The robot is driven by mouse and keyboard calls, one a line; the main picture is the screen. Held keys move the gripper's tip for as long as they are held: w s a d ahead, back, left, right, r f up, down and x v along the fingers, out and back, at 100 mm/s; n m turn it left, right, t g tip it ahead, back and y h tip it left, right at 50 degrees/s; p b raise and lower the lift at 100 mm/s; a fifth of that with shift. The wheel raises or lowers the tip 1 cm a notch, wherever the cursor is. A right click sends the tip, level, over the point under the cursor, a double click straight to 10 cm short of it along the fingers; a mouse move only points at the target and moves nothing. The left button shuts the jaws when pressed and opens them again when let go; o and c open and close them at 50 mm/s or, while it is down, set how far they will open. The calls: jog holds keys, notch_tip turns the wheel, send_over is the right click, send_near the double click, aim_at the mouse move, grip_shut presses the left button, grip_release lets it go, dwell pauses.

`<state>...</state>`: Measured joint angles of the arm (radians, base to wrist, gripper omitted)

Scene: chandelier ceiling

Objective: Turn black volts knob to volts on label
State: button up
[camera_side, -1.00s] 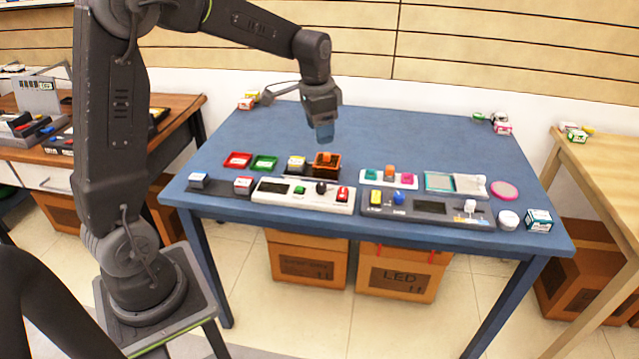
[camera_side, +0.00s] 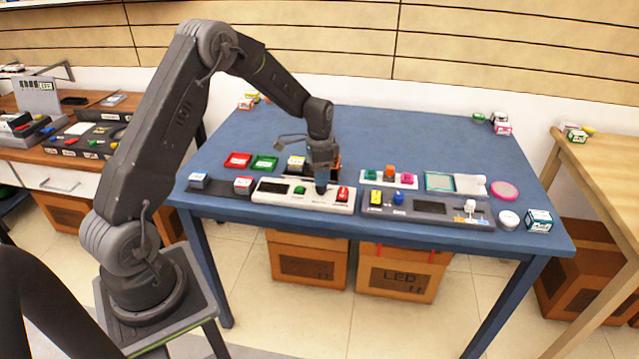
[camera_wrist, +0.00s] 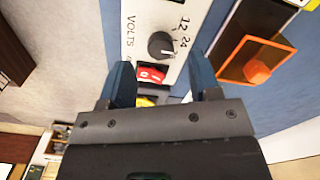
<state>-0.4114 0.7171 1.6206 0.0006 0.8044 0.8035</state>
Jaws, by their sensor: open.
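The black knob (camera_wrist: 162,44) sits on a white panel (camera_wrist: 147,15) in the wrist view, with a light pointer mark on it. The word VOLTS is printed on one side of it, and the numbers 12 and 24 are beyond it. A red switch (camera_wrist: 150,76) is beside the knob. My gripper (camera_wrist: 162,78) is open and empty, its two blue fingers apart on either side of the red switch, with the knob just beyond the tips. In the side view my gripper (camera_side: 321,187) is low over the white panel (camera_side: 275,190) and hides the knob.
An orange open box (camera_wrist: 232,66) is close to the right finger. In the side view a grey panel (camera_side: 450,218) with yellow and blue buttons lies to the right. Red (camera_side: 238,160) and green (camera_side: 264,163) trays lie behind.

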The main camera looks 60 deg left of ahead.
aim_at(321, 190)
jog(key=shift+f, duration=2)
jog(key=shift+c, duration=0.3)
jog(key=c, duration=0.9)
jog(key=shift+o, duration=0.2)
jog(key=shift+n, duration=0.4)
jog(key=n, duration=0.3)
jog(key=shift+d+n, duration=0.1)
jog(key=shift+n, duration=2.5)
